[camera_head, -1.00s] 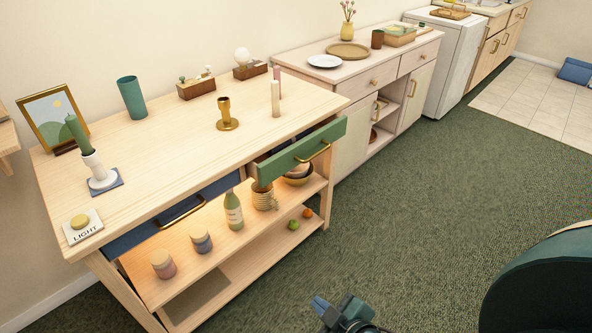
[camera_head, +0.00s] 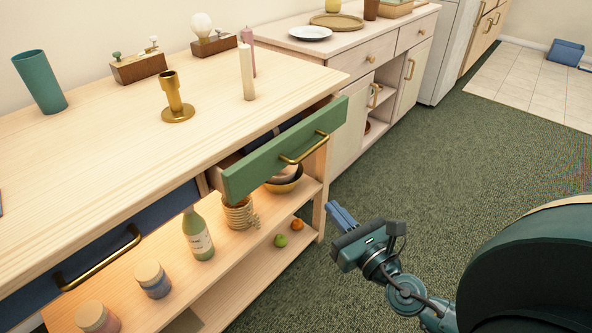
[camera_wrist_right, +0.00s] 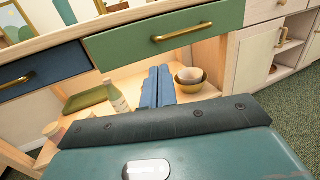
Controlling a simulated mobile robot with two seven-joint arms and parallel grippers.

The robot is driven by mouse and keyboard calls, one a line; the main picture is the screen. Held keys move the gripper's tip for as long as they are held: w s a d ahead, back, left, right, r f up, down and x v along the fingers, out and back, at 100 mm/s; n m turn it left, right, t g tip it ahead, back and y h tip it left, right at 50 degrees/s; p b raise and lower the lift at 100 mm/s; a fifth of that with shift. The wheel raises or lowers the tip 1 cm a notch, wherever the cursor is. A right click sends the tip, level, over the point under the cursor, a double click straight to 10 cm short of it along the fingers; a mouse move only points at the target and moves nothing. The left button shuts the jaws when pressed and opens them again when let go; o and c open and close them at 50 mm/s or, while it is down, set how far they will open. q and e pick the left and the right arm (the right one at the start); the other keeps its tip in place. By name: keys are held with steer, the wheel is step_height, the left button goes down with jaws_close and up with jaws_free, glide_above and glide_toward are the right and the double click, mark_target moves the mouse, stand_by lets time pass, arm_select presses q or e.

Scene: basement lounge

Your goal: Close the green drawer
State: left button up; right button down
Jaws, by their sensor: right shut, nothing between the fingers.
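The green drawer (camera_head: 290,152) is pulled out from the wooden console, with its brass handle (camera_head: 304,149) on the front. Its open top shows dark contents inside. In the right wrist view the green drawer front (camera_wrist_right: 165,34) and its handle (camera_wrist_right: 182,32) lie ahead, above my fingertips. My right gripper (camera_head: 341,214) is shut and empty, apart from the drawer, to the right of and below it over the carpet. Its blue fingers (camera_wrist_right: 157,86) are together in the wrist view. My left gripper is not in view.
A blue drawer (camera_head: 110,250) sits left of the green one. A green bottle (camera_head: 199,236), jars and bowls stand on the shelf below. A brass candlestick (camera_head: 174,97) and a pale candle (camera_head: 246,72) stand on the console top. Carpet (camera_head: 430,150) to the right is clear.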

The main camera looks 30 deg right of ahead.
steer(key=p, duration=0.3)
glide_toward(278, 158)
steer(key=shift+w+d+r, duration=0.15)
steer(key=shift+w+d, duration=0.8)
steer(key=shift+d, duration=0.25)
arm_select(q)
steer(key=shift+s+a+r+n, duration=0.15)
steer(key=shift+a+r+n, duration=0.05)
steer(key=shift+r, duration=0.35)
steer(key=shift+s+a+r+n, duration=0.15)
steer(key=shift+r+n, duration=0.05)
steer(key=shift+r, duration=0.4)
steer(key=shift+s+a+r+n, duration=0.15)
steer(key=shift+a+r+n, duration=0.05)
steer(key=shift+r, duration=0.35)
arm_select(e)
steer(key=shift+w, duration=0.65)
steer(key=w+a, duration=0.1)
steer(key=w, duration=0.1)
steer(key=w+a, duration=0.1)
steer(key=w, duration=0.1)
steer(key=w+a, duration=0.1)
steer(key=w, duration=0.2)
steer(key=shift+w+r, duration=0.1)
steer(key=shift+w, duration=0.05)
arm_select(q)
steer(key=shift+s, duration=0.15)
arm_select(e)
steer(key=shift+r, duration=0.1)
